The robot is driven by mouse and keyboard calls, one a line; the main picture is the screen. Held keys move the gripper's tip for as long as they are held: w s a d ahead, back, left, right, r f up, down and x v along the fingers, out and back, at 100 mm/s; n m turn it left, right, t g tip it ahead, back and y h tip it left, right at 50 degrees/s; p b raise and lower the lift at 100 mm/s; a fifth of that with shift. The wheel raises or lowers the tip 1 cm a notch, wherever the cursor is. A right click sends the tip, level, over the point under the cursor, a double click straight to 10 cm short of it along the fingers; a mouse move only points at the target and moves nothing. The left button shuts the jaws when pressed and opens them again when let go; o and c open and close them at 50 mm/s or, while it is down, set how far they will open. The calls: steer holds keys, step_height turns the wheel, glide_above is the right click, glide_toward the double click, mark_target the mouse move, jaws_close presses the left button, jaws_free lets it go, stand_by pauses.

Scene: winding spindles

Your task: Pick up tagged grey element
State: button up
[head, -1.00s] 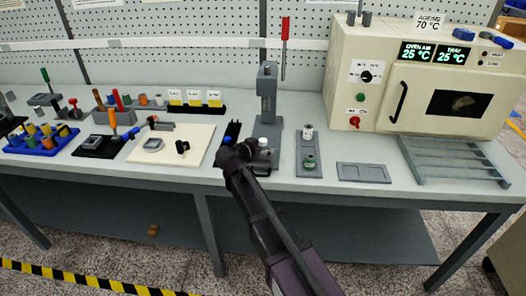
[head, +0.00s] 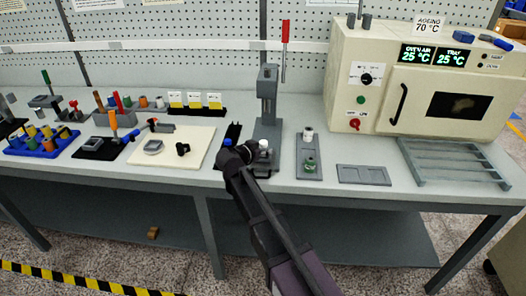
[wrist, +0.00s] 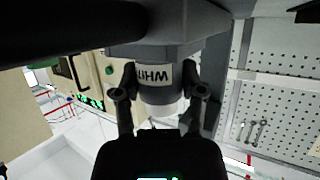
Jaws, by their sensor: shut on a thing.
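In the wrist view a grey element (wrist: 155,50) carries a pale tag with dark upside-down letters, seemingly starting "WHIT". A pale cylindrical part (wrist: 160,96) shows at its end, between the two fingers. My gripper (wrist: 160,90) is shut on this piece, one finger on each side. In the head view my gripper (head: 258,163) is at the foot of the grey lever press (head: 268,95). A white cylinder top (head: 263,145) shows just beside it there. My arm hides much of the held piece in the head view, so its contact with the press cannot be told.
Left of the gripper is a cream board (head: 190,135) with small parts. To the right are a grey plate (head: 309,172) with white and green parts, a flat grey tray (head: 363,175), a rack (head: 455,165) and the oven (head: 375,75). The bench front edge is close below.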

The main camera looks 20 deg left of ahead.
mark_target(263, 142)
steer(key=shift+r+p, duration=1.8)
steer(key=shift+p, duration=0.05)
steer(key=s+d+r+p, duration=0.1)
steer(key=s+d, duration=0.2)
steer(key=s, duration=1.2)
steer(key=shift+s+r, duration=0.15)
steer(key=shift+s, duration=0.25)
